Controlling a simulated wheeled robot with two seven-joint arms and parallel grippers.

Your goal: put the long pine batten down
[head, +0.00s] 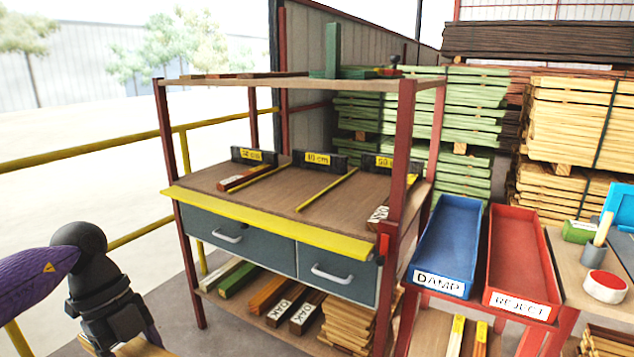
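My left gripper (118,342) is at the bottom left, pointing down, its fingertips cut off by the frame's lower edge. Pale wood, which looks like the long pine batten (140,349), shows at the fingers on both sides, and the gripper seems shut on it. Most of the batten is out of frame. The gripper is left of and in front of the wooden bench (290,200), apart from it. My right gripper is not in view.
The bench top has yellow strips and stops labelled in cm; a reddish batten (240,178) and an OAK piece (378,216) lie there. Red posts and an upper shelf (290,88) frame it. Blue DAMP (447,235) and red REJECT (518,252) trays stand right. A yellow rail (80,150) runs left.

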